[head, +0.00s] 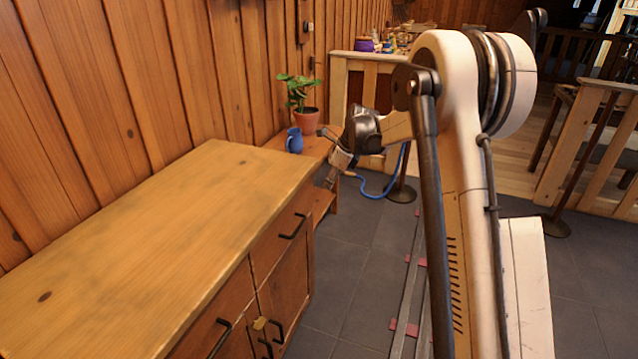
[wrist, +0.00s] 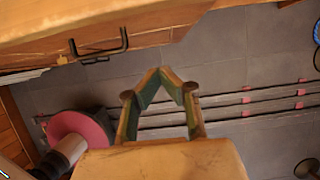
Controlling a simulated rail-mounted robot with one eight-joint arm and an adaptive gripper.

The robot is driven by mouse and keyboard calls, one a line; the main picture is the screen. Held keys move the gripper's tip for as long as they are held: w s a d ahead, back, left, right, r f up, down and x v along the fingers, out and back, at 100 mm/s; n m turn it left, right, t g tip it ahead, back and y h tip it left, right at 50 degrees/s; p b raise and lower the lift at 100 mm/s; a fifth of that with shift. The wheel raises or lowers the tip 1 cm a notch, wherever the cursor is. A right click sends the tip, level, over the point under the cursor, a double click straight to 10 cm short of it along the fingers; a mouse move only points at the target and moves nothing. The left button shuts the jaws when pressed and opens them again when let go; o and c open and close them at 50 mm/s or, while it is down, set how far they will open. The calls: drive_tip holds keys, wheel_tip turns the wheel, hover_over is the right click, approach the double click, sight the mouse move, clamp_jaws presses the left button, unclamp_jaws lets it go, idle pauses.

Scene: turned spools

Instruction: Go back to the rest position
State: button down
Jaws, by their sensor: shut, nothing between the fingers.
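My gripper (wrist: 160,71) shows in the wrist view with its two fingertips meeting; it is shut and holds nothing. It hangs over the grey tiled floor, close to the cabinet front. In the head view my arm rises at right centre and bends over toward the wooden bench by the wall. The gripper's fingers are small and hard to make out there.
A wooden cabinet (head: 150,235) with a bare top stands at left; its dark drawer handle (wrist: 97,50) juts out in the wrist view. A blue jug (head: 294,140) and potted plant (head: 305,119) stand on the bench. Floor rails (head: 412,275) run beside the cabinet.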

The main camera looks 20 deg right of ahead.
drive_tip(key=s+a+r+n+t+h+p, duration=0.1)
drive_tip(key=s+a+r+n, duration=0.4)
drive_tip(key=s+r, duration=0.55)
drive_tip(key=s+a+r+n+t+h+p, duration=0.1)
drive_tip(key=s+a+r+n+p, duration=0.1)
drive_tip(key=s+r+n, duration=0.65)
drive_tip(key=s+a+n+t+h+p, duration=0.1)
drive_tip(key=s+n, duration=1.1)
drive_tip(key=s, duration=1.3)
drive_tip(key=shift+s+a+f+t+p, duration=0.15)
drive_tip(key=shift+a+f+t+p, duration=0.15)
drive_tip(key=shift+a+t+p, duration=0.6)
drive_tip(key=shift+a+n+g, duration=0.15)
drive_tip(key=shift+n+g, duration=0.1)
drive_tip(key=shift+g, duration=0.05)
